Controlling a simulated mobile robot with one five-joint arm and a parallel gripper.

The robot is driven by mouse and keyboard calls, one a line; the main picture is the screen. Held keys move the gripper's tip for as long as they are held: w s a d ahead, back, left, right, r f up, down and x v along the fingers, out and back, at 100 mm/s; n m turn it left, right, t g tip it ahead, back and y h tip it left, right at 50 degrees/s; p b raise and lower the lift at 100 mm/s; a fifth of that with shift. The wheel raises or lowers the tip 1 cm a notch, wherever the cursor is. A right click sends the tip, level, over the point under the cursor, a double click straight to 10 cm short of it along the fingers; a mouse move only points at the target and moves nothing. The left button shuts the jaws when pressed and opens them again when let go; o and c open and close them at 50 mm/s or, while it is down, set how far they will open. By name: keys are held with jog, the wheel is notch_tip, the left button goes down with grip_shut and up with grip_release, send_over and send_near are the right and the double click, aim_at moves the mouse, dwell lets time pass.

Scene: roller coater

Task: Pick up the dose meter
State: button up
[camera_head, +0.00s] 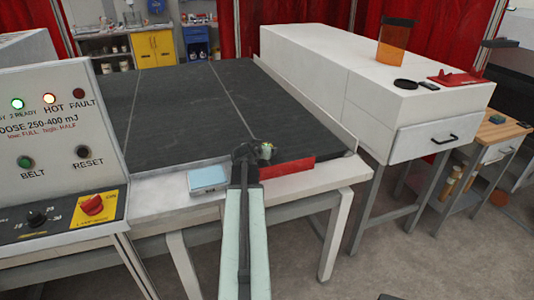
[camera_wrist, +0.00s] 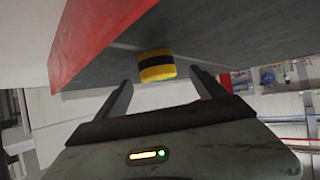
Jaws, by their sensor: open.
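A small yellow puck with a black band, which looks like the dose meter (camera_wrist: 156,67), rests on the dark belt surface in the wrist view. It appears ahead of my gripper (camera_wrist: 165,84), in line with the gap between the fingers. The fingers are spread and nothing is between them. In the head view my gripper (camera_head: 254,153) is over the front edge of the dark belt (camera_head: 190,110), beside a red block (camera_head: 287,167). The puck is mostly hidden there by my gripper.
A light blue box (camera_head: 208,179) lies on the pale front ledge. The control panel (camera_head: 55,150) stands at left. A white cabinet (camera_head: 360,80) flanks the belt at right, with an amber container (camera_head: 395,43) on top. The belt behind my gripper is clear.

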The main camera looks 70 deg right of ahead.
jog(key=b+x, duration=0.2)
jog(key=x, duration=0.3)
jog(key=shift+s+d+r, duration=0.1)
jog(key=shift+d+r, duration=0.05)
jog(key=shift+d, duration=0.05)
jog(key=shift+a+r, duration=0.1)
jog(key=shift+r, duration=0.05)
grip_shut()
